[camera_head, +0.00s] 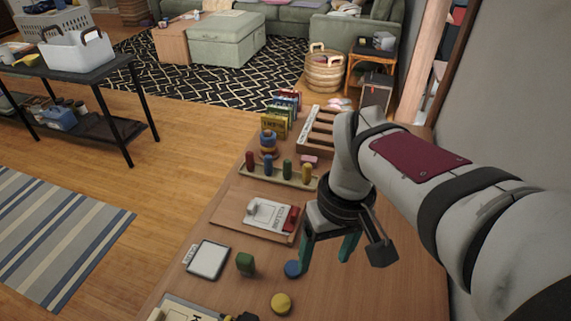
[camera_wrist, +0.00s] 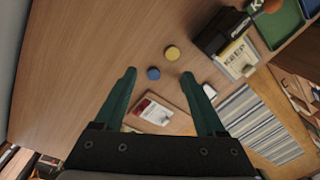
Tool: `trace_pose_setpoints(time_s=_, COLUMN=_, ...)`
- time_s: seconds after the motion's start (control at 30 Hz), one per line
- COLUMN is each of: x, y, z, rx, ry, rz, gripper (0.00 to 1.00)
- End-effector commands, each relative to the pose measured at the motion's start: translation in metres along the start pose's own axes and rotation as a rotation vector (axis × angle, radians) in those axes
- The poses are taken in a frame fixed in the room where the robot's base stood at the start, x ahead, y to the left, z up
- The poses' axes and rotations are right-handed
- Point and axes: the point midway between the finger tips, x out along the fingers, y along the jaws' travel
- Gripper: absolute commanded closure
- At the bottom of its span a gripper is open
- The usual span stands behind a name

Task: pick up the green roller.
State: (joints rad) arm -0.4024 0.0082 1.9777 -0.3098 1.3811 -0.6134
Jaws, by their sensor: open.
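The green roller (camera_head: 245,263), a short dark green block-like piece, stands on the wooden table in the head view, between a white-faced tablet and a blue disc. I cannot make it out in the wrist view, where my right-hand finger may cover it. My gripper (camera_head: 326,258) hangs above the table to the right of the roller, with its two green fingers apart. In the wrist view my gripper (camera_wrist: 159,73) is open, with nothing held between the fingers.
A blue disc (camera_head: 292,268) and a yellow disc (camera_head: 281,303) lie near the roller. The tablet (camera_head: 208,260) is left of it. Behind are a board with a card (camera_head: 226,222) and a peg rack (camera_head: 250,176). A dark box (camera_wrist: 222,32) shows in the wrist view.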

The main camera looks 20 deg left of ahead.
Motion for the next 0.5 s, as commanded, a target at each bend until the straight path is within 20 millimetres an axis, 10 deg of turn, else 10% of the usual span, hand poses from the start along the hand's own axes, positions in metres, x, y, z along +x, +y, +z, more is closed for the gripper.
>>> trace_pose_setpoints(time_s=0.1, x=0.026, y=-0.053, z=-0.085, rx=-0.523, ry=-0.027, rz=0.036, gripper=0.28)
trace_pose_setpoints(time_s=0.2, x=0.049, y=-0.094, z=-0.125, rx=-0.824, ry=-0.037, rz=0.058, gripper=0.28)
trace_pose_setpoints(time_s=0.5, x=0.079, y=-0.115, z=-0.141, rx=-0.985, ry=-0.045, rz=0.069, gripper=0.28)
